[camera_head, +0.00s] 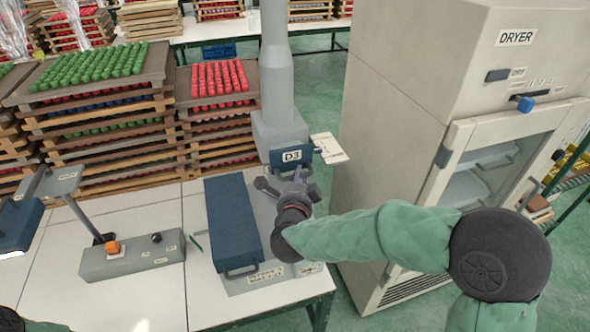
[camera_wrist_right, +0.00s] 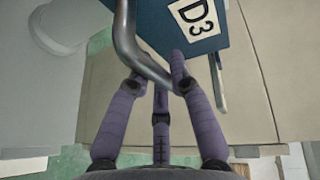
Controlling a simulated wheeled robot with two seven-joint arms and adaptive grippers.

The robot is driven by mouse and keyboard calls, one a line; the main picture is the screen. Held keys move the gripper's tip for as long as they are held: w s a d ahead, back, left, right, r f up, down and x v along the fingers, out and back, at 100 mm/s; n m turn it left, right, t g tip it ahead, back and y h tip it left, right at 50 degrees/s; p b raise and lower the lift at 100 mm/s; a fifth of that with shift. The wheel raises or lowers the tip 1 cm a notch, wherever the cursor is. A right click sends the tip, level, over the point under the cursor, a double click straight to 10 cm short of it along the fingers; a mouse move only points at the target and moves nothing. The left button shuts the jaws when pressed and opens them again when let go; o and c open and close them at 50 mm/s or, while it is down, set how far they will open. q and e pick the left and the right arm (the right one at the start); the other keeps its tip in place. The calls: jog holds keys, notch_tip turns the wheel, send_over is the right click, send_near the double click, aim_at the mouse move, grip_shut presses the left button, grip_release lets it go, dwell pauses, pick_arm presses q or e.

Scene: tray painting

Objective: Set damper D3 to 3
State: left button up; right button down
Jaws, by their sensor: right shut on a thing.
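The damper D3 (camera_head: 290,157) is a blue block with a white D3 label on a grey vertical duct (camera_head: 279,75). In the right wrist view the D3 block (camera_wrist_right: 183,22) is close, with a bent grey metal handle (camera_wrist_right: 129,45) on it. My right gripper (camera_head: 298,179) is at the damper, just below the label. In the right wrist view its purple fingers (camera_wrist_right: 160,88) are shut on the handle. A white card (camera_head: 329,148) sticks out at the damper's right; its markings are too small to read. My left gripper is not in view.
A blue-lidded grey machine (camera_head: 232,222) stands below the duct on the white table (camera_head: 135,295). A grey control box (camera_head: 132,256) is to its left. The dryer (camera_head: 415,85) stands close on the right. Stacked trays (camera_head: 90,124) fill the back left.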

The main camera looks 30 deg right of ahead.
jog(key=shift+s+a, duration=0.2)
jog(key=shift+s, duration=0.45)
jog(key=c, duration=1.1)
grip_release()
jog(key=v, duration=1.2)
